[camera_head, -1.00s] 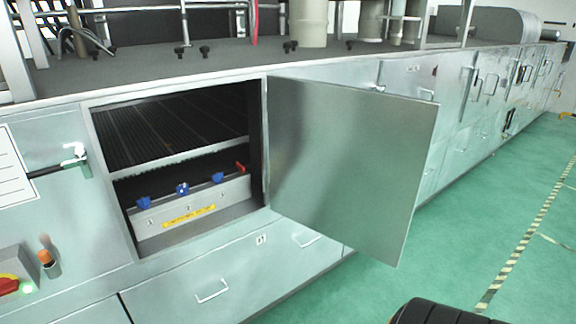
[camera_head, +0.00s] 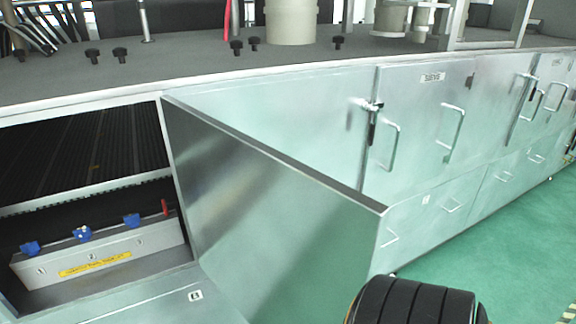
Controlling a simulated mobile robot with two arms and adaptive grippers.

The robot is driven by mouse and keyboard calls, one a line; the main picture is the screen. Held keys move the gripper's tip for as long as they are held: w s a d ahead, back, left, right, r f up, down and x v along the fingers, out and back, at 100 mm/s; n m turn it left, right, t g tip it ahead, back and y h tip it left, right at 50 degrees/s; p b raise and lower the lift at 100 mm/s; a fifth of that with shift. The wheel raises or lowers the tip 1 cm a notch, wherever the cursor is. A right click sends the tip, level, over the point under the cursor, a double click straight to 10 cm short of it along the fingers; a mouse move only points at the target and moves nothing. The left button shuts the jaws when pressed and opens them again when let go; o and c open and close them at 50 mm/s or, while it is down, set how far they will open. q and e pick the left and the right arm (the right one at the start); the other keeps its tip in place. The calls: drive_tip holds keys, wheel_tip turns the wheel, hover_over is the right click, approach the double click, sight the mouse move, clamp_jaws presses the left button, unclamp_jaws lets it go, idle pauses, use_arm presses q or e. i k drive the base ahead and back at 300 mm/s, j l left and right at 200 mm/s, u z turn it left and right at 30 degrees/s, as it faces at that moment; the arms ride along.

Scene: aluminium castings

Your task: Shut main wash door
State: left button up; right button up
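The main wash door (camera_head: 275,215) is a flat grey metal panel. It stands wide open, hinged at the right side of its opening and sticking out toward me. Neither my left nor my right gripper shows. A black ribbed rounded part, apparently of my arm, shows at the bottom right, close to the door's lower free corner; I cannot tell whether they touch.
A pale box (camera_head: 100,255) with blue valve handles and a yellow label sits in the compartment. Shut cabinet doors with handles (camera_head: 453,133) line the machine to the right. A grey top (camera_head: 190,62) carries black knobs. Green floor (camera_head: 500,255) is free at right.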

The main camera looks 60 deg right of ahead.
sight(284, 240)
drive_tip(key=k+l, duration=0.1)
drive_tip(key=l, duration=0.85)
drive_tip(key=k+l, duration=0.15)
drive_tip(key=l, duration=0.8)
drive_tip(key=k+l+u, duration=0.1)
drive_tip(key=k+l, duration=0.25)
drive_tip(key=k, duration=0.15)
